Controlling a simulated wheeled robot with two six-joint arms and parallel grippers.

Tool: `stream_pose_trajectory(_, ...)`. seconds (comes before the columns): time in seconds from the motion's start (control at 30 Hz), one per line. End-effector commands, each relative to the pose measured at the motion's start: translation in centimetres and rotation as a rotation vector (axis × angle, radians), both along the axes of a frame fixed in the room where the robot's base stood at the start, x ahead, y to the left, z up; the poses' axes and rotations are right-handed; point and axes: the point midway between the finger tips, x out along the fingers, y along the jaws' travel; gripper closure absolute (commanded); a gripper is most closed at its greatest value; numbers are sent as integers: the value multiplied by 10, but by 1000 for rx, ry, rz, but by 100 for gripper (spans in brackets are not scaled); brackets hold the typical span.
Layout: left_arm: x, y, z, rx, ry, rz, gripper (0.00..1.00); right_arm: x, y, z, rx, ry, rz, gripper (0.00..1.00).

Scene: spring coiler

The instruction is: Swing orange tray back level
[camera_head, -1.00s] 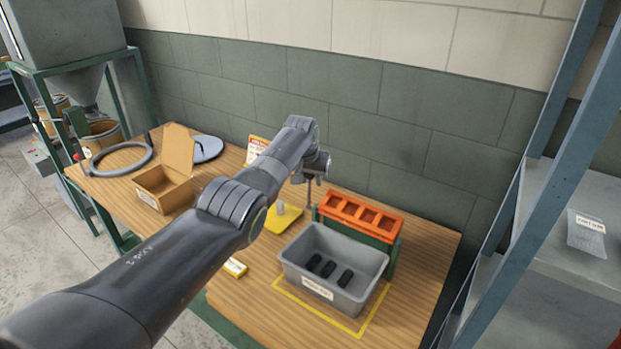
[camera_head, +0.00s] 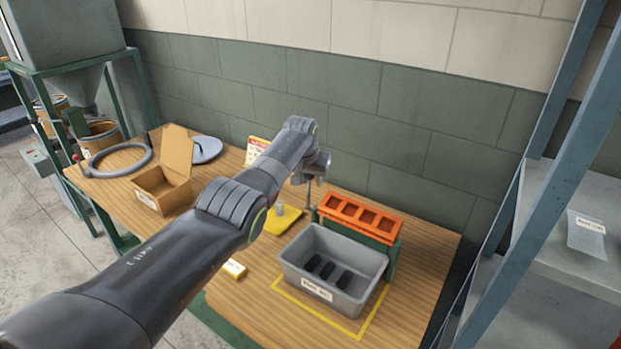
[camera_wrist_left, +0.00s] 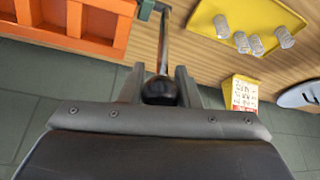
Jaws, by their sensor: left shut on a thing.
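The orange tray (camera_head: 361,217) with its row of pockets sits on a green stand (camera_head: 392,262) behind the grey bin. Its pockets look empty, and I cannot tell its exact tilt. In the left wrist view, part of the orange tray (camera_wrist_left: 92,22) shows at the upper left. A metal lever rod (camera_wrist_left: 164,45) runs from beside it to a black ball knob (camera_wrist_left: 159,91). My left gripper (camera_wrist_left: 160,88) is shut on this knob. In the head view my left gripper (camera_head: 309,176) is just left of the tray, partly hidden by its wrist. My right gripper is out of view.
The grey bin (camera_head: 304,287) in front of the stand holds several black pieces. A yellow plate (camera_head: 284,221) with grey cylinders stands left of the lever. An open cardboard box (camera_head: 163,191) and a grey ring (camera_head: 120,160) lie farther left. The wall is close behind.

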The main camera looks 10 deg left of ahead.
Motion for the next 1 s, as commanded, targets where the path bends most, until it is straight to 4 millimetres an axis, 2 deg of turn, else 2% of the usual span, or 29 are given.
stream_pose_trajectory(0.03,-4,-2,-8,-3,16,-2,100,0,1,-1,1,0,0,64)
stream_pose_trajectory(0.37,-5,-2,-10,-3,20,-2,100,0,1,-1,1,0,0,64)
stream_pose_trajectory(0.4,-5,-3,-10,-3,21,-2,67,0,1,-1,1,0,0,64)
stream_pose_trajectory(0.53,-4,-2,-8,-2,16,-2,50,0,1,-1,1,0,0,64)
stream_pose_trajectory(1.0,-3,0,3,-1,6,-1,50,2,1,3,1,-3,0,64)
